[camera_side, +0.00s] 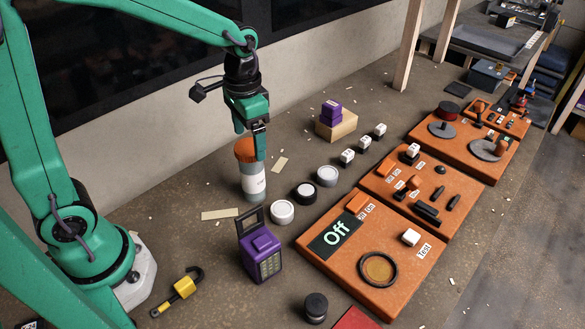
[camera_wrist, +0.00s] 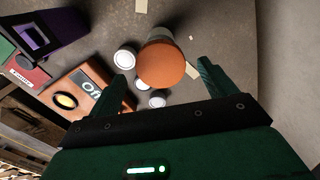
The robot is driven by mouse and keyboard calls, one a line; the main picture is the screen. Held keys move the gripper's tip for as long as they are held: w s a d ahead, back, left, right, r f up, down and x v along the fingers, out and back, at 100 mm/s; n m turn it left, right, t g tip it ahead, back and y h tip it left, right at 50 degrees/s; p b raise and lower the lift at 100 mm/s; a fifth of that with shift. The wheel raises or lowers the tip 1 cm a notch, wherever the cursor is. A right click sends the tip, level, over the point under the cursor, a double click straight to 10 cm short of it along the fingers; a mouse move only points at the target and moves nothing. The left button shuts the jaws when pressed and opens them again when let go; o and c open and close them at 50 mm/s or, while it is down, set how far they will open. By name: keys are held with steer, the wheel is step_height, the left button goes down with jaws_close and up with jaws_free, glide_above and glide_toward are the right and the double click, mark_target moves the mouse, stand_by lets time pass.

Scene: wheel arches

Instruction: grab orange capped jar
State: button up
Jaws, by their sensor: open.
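The orange capped jar (camera_side: 251,178) stands upright on the table in the side view, with a grey and clear body and a white label. Its orange cap (camera_wrist: 161,64) shows from above in the wrist view, between and just beyond the fingertips. My gripper (camera_side: 257,150) is right at the cap in the side view, with a green finger in front of the jar's upper part. In the wrist view my gripper (camera_wrist: 163,72) is open, with one finger on each side of the cap. I cannot tell whether a finger touches the jar.
White-topped round containers (camera_side: 282,212) stand right of the jar. A purple device (camera_side: 259,247) stands in front of it. Orange panels (camera_side: 375,255) with buttons lie to the right. A wall rises behind the table.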

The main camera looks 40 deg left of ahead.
mark_target(249, 147)
steer(key=shift+f, duration=2.1)
steer(key=c, duration=1.4)
